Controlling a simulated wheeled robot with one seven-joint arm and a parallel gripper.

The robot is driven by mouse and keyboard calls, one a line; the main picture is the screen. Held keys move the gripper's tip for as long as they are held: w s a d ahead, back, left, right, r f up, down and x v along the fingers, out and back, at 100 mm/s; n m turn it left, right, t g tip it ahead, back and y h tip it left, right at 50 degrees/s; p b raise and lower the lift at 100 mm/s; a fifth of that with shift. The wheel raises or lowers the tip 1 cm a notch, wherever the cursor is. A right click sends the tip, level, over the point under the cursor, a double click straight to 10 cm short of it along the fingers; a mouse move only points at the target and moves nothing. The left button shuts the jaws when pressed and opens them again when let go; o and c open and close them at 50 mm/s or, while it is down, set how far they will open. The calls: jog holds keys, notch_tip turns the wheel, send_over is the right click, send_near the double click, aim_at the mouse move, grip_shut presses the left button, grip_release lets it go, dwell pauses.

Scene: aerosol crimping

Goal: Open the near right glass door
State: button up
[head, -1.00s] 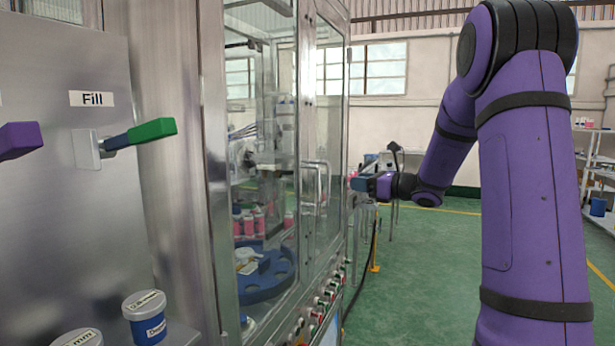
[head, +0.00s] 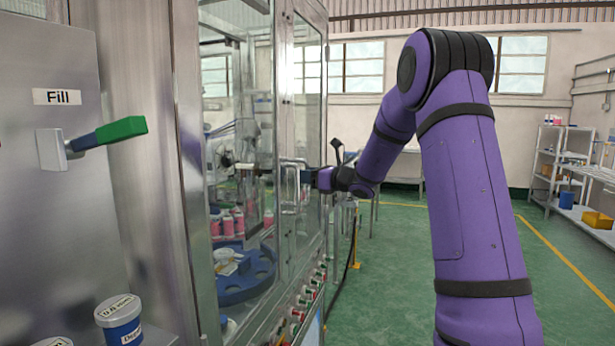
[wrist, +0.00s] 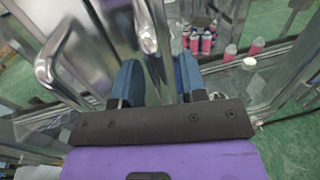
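The machine's glass front shows in the head view as a nearer glass panel (head: 236,120) and a farther framed glass panel (head: 307,120). Both look shut. Metal bar handles (head: 290,186) stand out where the panels meet. My gripper (head: 308,178) is at these handles, pointing left towards the glass. In the wrist view its two blue fingers (wrist: 158,82) are apart. The bent end of one handle (wrist: 148,42) lies in line with the gap between them; I cannot tell whether they touch it. A second handle (wrist: 47,70) is left of the fingers.
A steel panel marked Fill with a green-tipped lever (head: 122,130) stands at the near left. Behind the glass are a blue round carousel (head: 250,275) and several pink cans (wrist: 206,42). Shelves (head: 565,165) stand at the far right. Green floor right of my arm is clear.

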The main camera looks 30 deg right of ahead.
grip_shut()
